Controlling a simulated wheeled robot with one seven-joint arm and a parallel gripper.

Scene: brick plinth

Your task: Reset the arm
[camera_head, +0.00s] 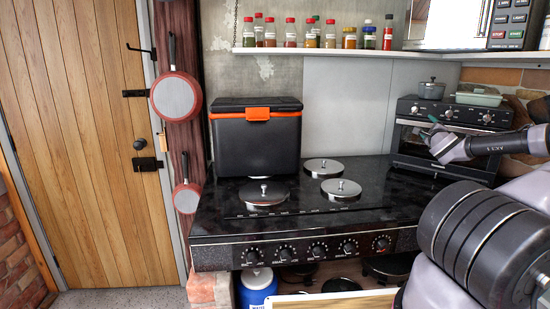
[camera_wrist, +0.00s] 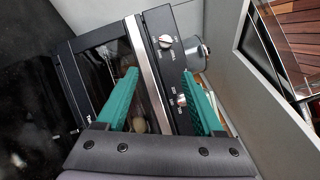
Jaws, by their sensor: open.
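My gripper (camera_wrist: 160,98) shows in the wrist view with its two green fingers spread apart and nothing between them. It faces the front of a black toaster oven (camera_wrist: 92,60), with the oven's silver door handle and knobs beyond the fingers. In the head view my gripper (camera_head: 430,133) is at the right, in front of the oven (camera_head: 402,150), and partly hides its door. I cannot tell whether a finger touches the oven. The oven door looks closed.
A black stove (camera_head: 300,222) with several round lids fills the middle. A black cooler box (camera_head: 256,142) stands at its back left. A spice shelf (camera_head: 330,51) runs above. A pot (camera_head: 431,89) and a glass dish (camera_head: 479,96) sit on the oven. A microwave (camera_head: 515,24) is upper right.

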